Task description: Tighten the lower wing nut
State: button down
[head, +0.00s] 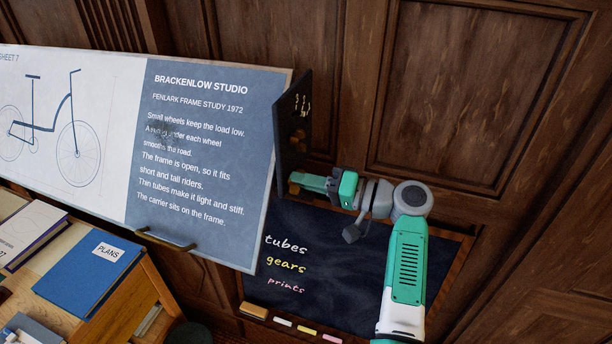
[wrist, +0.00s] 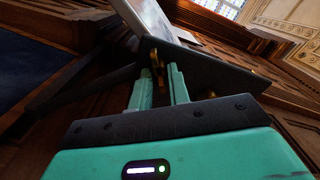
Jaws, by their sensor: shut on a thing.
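A dark upright bracket plate (head: 291,150) stands at the right end of the large board. The lower wing nut (head: 294,189) is a small brass piece low on this plate, mostly covered by my gripper (head: 299,182). My gripper reaches in from the right and its green fingers are closed on the wing nut. In the wrist view, the brass wing nut (wrist: 155,61) shows between the tips of my gripper (wrist: 161,74), against the dark plate. How far the nut is turned cannot be told.
The board (head: 208,150) carries a bicycle drawing and printed text. A blackboard (head: 330,265) with chalk words hangs below my arm, with an eraser (head: 253,310) at its lower edge. A desk at lower left holds a blue PLANS folder (head: 85,285). Wood panelling stands behind.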

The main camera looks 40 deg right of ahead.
jog(key=shift+m+p, duration=1.5)
jog(key=shift+m, duration=1.3)
jog(key=shift+f, duration=0.1)
jog(key=c, duration=1.3)
grip_release()
jog(key=shift+c, duration=0.2)
jog(key=b+v, duration=0.1)
jog(key=v, duration=0.6)
jog(key=shift+s+d, duration=0.2)
jog(key=shift+s, duration=0.15)
